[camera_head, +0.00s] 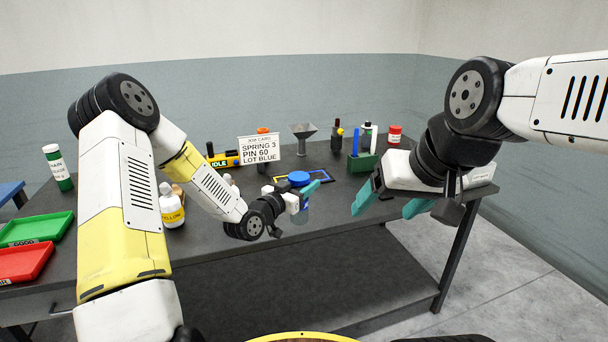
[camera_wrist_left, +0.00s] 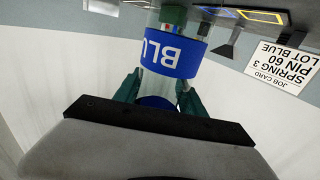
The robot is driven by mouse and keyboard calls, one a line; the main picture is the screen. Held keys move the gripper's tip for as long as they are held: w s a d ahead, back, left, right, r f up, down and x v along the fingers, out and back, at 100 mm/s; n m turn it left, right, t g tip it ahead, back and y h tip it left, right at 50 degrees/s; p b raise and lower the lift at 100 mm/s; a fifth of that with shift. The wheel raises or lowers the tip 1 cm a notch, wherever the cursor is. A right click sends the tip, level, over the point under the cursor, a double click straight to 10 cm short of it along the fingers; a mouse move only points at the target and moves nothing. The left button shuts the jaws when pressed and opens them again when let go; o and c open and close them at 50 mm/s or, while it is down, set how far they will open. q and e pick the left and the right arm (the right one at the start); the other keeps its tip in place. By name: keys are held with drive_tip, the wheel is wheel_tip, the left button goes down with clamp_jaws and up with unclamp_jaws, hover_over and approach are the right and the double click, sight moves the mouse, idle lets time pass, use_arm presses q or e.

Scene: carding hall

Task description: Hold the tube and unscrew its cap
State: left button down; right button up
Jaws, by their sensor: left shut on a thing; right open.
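The tube (camera_head: 300,217) is upright in my left gripper (camera_head: 300,194), above the front part of the table, with its blue cap (camera_head: 298,177) on top. In the left wrist view, which is upside down, the clear tube with its blue label (camera_wrist_left: 172,53) is between the teal fingers of my left gripper (camera_wrist_left: 158,92). The cap shows partly there (camera_wrist_left: 155,102), behind the dark gripper edge. My right gripper (camera_head: 389,206) is open and empty, to the right of the tube and apart from it, fingers pointing down-left.
A job card (camera_head: 260,149) stands behind the tube, near a blue-and-yellow framed mat (camera_head: 318,176). A funnel (camera_head: 302,133), a green holder (camera_head: 362,162) and a red-capped jar (camera_head: 394,134) stand farther back. A yellow-labelled bottle (camera_head: 172,210) and green (camera_head: 38,229) and red (camera_head: 25,262) trays are left.

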use_arm(q)
drive_tip(key=shift+s+r, duration=0.15)
drive_tip(key=shift+s, duration=1.1)
drive_tip(key=c, duration=1.4)
unclamp_jaws()
clamp_jaws()
